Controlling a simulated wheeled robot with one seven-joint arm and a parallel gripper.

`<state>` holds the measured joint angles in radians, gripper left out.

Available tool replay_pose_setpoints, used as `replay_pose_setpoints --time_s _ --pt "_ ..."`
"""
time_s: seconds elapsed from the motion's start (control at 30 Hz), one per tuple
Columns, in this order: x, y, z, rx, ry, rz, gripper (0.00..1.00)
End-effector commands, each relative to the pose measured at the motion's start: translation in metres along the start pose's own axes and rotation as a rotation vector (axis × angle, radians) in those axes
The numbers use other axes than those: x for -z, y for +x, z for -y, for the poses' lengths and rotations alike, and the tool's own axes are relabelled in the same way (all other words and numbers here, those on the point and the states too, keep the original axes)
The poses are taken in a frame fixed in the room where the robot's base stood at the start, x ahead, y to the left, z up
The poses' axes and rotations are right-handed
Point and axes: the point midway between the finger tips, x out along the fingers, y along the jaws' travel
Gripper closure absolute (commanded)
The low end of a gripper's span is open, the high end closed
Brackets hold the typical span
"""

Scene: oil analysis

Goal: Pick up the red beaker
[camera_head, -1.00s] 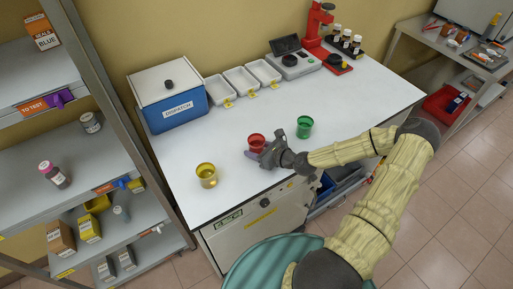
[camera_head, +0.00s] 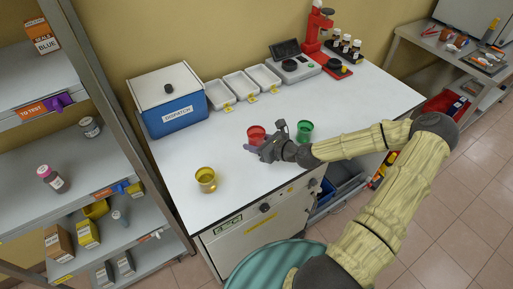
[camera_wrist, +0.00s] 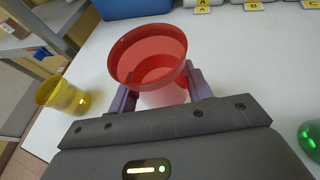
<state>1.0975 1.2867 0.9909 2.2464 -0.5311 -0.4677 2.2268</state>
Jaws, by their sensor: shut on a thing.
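The red beaker (camera_head: 256,132) is at the middle of the white bench, between the yellow beaker and the green beaker in the head view. In the wrist view the red beaker (camera_wrist: 150,58) sits upright or nearly so between the two purple fingers of my gripper (camera_wrist: 163,92), one on each side of its wall. My gripper (camera_head: 258,148) is shut on it. The beaker looks raised a little off the bench, but its base is partly hidden by the fingers.
The yellow beaker (camera_head: 206,177) stands left near the front edge. The green beaker (camera_head: 304,130) stands close to the right of my gripper. White trays (camera_head: 242,82), a blue dispatch box (camera_head: 178,118) and a scale (camera_head: 298,72) line the back.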

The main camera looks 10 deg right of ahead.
Motion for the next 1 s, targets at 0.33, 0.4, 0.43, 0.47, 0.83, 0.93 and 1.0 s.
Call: replay_pose_setpoints --time_s 0.33,0.4,0.43,0.47,0.83,0.93,1.0 --pt "-0.027 -0.011 -0.001 0.000 0.000 0.000 0.75" --pt "-0.031 -0.013 -0.001 0.000 0.000 0.001 0.75" --pt "-0.032 -0.013 -0.001 0.000 -0.001 0.001 0.75" --pt "-0.033 -0.014 -0.001 0.000 -0.001 0.001 0.75" --pt "-0.038 -0.016 -0.001 0.000 0.000 0.000 0.75" --pt "-0.037 -0.016 -0.001 0.000 0.000 0.000 0.75" --pt "-0.037 -0.015 -0.001 0.000 0.000 0.000 0.75"
